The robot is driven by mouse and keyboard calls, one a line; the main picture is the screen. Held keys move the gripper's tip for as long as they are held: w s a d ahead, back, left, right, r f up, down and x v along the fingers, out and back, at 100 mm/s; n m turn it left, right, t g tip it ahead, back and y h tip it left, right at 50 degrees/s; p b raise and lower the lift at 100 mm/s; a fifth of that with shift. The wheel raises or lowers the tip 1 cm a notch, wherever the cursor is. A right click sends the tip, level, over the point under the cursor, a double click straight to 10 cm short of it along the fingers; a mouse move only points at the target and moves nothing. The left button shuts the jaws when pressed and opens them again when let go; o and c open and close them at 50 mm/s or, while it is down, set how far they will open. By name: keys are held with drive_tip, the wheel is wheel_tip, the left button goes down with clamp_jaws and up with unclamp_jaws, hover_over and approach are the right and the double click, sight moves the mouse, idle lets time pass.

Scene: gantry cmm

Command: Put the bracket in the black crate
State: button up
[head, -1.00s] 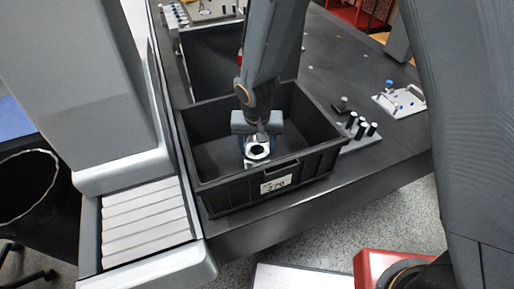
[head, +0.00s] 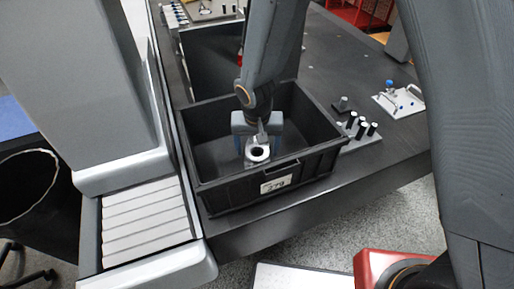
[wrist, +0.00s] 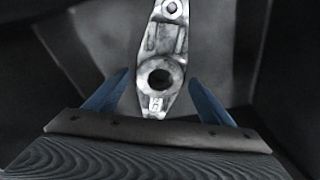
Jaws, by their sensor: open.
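The bracket (head: 258,153) is a silvery metal piece with a large round hole. It is inside the black crate (head: 225,195), which carries a white label. The bracket (wrist: 160,98) also shows in the wrist view, its near end between the two blue fingers. My gripper (head: 257,150) is down inside the crate. In the wrist view my gripper (wrist: 159,95) is open, with a gap between each finger and the bracket. Whether the bracket rests flat on the crate floor is hard to tell.
A second dark crate (head: 208,62) stands behind the first. A plate with several black-and-white pins (head: 362,128) and a white fixture with blue knobs (head: 398,100) are to the right. A grey column (head: 85,80) stands at the left. The dark table (head: 340,70) is clear behind the fixtures.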

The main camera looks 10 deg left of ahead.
wheel_tip(320, 180, up, 11)
drive_tip(key=s, duration=0.1)
drive_tip(key=shift+s+d+r+b, duration=0.15)
drive_tip(key=shift+s+r+b, duration=0.05)
drive_tip(key=shift+s+b, duration=0.15)
idle(0.4)
